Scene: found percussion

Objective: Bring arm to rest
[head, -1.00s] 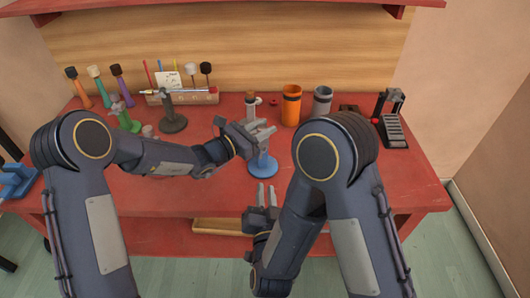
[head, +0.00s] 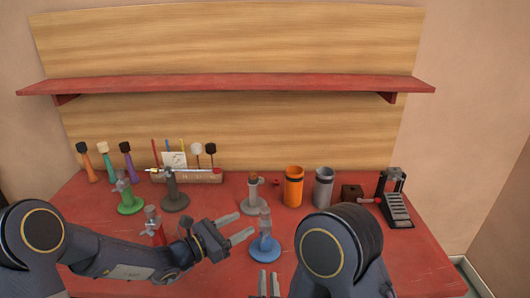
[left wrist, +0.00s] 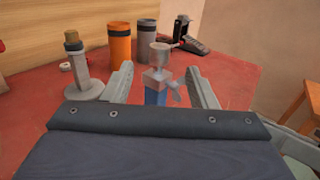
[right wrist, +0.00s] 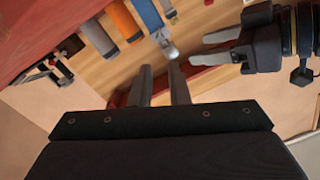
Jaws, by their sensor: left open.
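My left gripper (head: 240,226) is open and empty, low over the front of the red bench, just left of the blue stand (head: 264,247). In the left wrist view the stand's clear and grey upper part (left wrist: 158,76) shows beyond and between the two spread fingers (left wrist: 160,67). My right gripper (head: 269,283) is low at the picture's bottom edge, in front of the blue stand. In the right wrist view its fingers (right wrist: 161,66) are a small gap apart with nothing between them, and the left gripper (right wrist: 218,47) shows beside them.
The red bench (head: 420,258) holds a green stand (head: 130,204), a dark grey stand (head: 173,196), a light grey stand (head: 252,196), an orange cup (head: 293,188), a grey cup (head: 323,188) and a black device (head: 396,203). A red shelf (head: 230,83) hangs above.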

